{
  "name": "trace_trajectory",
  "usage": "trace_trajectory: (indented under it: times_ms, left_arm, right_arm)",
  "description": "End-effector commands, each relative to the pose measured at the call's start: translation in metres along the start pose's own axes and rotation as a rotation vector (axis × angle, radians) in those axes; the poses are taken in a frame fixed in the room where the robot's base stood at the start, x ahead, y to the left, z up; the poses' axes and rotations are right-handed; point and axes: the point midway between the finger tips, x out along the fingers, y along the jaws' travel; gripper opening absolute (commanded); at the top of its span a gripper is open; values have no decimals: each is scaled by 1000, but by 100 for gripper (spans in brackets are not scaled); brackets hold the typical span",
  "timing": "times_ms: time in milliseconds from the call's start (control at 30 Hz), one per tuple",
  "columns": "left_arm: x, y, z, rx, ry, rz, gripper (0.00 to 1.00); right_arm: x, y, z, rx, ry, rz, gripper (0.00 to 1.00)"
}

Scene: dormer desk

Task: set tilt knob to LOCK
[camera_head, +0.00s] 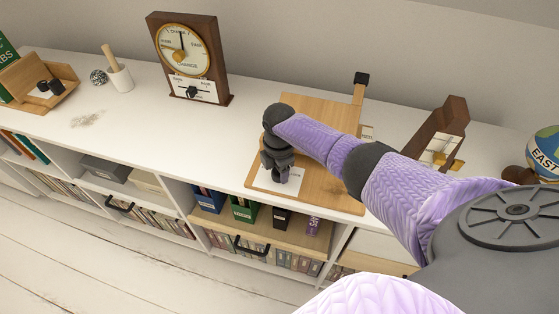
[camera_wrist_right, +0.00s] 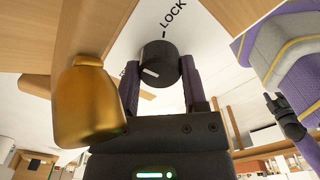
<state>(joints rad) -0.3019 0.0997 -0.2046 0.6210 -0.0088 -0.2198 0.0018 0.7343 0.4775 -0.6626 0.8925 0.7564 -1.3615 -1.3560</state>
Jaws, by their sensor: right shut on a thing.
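The tilt knob (camera_wrist_right: 158,63) is a round black knob with a white pointer mark, seen in the right wrist view. It sits on a white plate, with the word LOCK (camera_wrist_right: 173,17) and a tick above it. The pointer mark lies at the knob's lower left, away from the LOCK tick. My right gripper (camera_wrist_right: 159,82) has its two fingers on either side of the knob and is shut on it. In the head view my right gripper (camera_head: 277,165) hides the knob over the white label of the wooden board (camera_head: 318,112). A dark piece that may be my left gripper (camera_wrist_right: 284,115) shows in the wrist view.
A brass rounded piece (camera_wrist_right: 90,100) stands close left of my right gripper. A wooden dial clock (camera_head: 185,55) stands at the back, and a wooden stand (camera_head: 440,130) is right of the board. The white desk top (camera_head: 130,110) is mostly clear to the left.

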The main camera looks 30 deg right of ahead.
Motion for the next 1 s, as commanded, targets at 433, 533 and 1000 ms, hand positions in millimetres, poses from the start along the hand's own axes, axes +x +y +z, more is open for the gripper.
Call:
trace_trajectory:
  times_ms: [433, 533, 1000]
  left_arm:
    - [-4, 1, 0, -1, 0, 1, 59]
    - [-3, 1, 0, -1, 0, 1, 59]
    - [-3, 2, 0, -1, 0, 2, 59]
  right_arm:
    - [0, 0, 0, 78, 0, 2, 0]
    - [0, 0, 0, 79, 0, 2, 0]
    - [0, 0, 0, 77, 0, 1, 90]
